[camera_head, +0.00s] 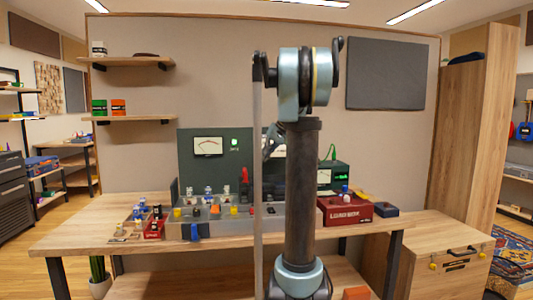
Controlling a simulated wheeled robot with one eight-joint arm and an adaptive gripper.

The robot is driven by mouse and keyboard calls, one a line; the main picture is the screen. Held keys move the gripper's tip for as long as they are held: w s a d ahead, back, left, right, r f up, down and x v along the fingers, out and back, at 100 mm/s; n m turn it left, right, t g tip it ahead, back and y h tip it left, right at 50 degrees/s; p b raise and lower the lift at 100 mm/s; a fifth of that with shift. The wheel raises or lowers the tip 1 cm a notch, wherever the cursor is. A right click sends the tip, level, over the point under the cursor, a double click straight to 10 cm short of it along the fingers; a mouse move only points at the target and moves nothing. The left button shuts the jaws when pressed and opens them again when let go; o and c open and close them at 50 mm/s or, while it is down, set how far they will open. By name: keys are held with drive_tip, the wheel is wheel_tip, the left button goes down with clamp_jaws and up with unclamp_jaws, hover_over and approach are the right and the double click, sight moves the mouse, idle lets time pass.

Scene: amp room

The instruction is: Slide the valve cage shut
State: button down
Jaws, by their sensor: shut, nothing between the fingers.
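A grey amp chassis (240,226) with a dark green meter panel (208,148) behind it stands on the wooden workbench. Several small valves (208,194) stand on the chassis top, with coloured knobs along it and a blue piece (195,232) at its front. I cannot make out a separate valve cage or how far it is slid. My arm stands upright in front of the right part of the chassis and hides it. My gripper (271,146) shows small and dark between arm parts, partly hidden; it is shut and empty. I cannot tell whether it touches anything.
A tray of small parts (152,222) lies left of the chassis.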

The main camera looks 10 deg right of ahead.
sight(252, 179)
drive_tip(key=x, duration=0.4)
drive_tip(key=shift+w+a+f, duration=0.15)
drive_tip(key=shift+a+f, duration=0.05)
drive_tip(key=shift+f, duration=0.15)
drive_tip(key=a, duration=0.3)
drive_tip(key=shift+f, duration=0.2)
drive_tip(key=shift+a+f, duration=0.1)
drive_tip(key=shift+a, duration=0.3)
